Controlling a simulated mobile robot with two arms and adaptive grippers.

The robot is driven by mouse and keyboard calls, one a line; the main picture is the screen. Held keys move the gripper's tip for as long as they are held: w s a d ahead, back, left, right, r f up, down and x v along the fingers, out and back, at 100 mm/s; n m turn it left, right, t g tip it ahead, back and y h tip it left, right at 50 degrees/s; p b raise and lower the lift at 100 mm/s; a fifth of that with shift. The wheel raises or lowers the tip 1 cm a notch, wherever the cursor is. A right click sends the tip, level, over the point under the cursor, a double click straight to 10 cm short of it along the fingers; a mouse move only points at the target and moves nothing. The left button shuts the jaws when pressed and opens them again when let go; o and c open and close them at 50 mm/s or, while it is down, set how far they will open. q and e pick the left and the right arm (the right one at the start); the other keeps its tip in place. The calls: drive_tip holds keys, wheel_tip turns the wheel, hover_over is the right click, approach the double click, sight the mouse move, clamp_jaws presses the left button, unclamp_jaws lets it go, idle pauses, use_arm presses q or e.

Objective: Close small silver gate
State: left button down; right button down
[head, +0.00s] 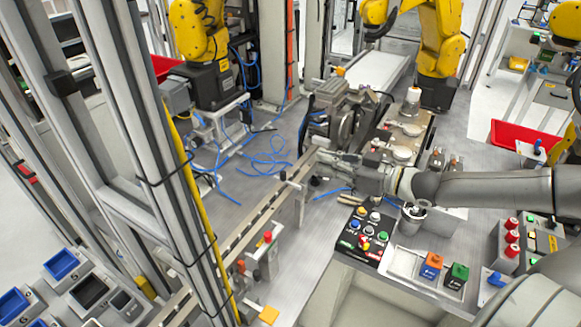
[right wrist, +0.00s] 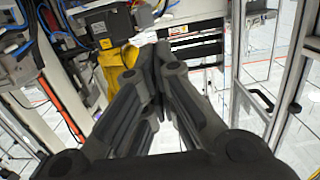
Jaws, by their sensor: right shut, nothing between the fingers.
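A low silver rail-like barrier (head: 262,212) runs diagonally along the left edge of the grey worktable in the head view; it seems to be the small silver gate, but I cannot tell for sure or see how far it stands open. My right gripper (head: 322,160) reaches in from the right to the barrier's far end. Its fingers are shut with nothing between them; I cannot tell whether they touch the barrier. In the right wrist view the closed fingers (right wrist: 160,62) point forward and hide what is directly ahead. My left gripper is not in view.
A button panel (head: 366,232), orange block (head: 431,265) and green block (head: 457,275) lie on the table below my right arm. Yellow robot arms (head: 200,32) stand behind. A tall aluminium post (head: 150,140) is at left. Blue cables (head: 268,160) lie loose beyond the barrier.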

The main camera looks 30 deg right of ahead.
drive_tip(key=w+b, duration=0.1)
drive_tip(key=b, duration=0.1)
drive_tip(key=p, duration=0.4)
hover_over(288, 182)
drive_tip(key=s, duration=0.1)
drive_tip(key=f, duration=0.2)
drive_tip(key=shift+d+f, duration=0.35)
drive_tip(key=shift+f, duration=1.05)
drive_tip(key=shift+w+a+f, duration=0.1)
drive_tip(key=shift+w+a+f, duration=0.1)
drive_tip(key=shift+w+f, duration=0.1)
drive_tip(key=shift+f, duration=0.15)
drive_tip(key=shift+w+a+f, duration=0.15)
drive_tip(key=shift+w+f, duration=0.05)
drive_tip(key=shift+w, duration=0.05)
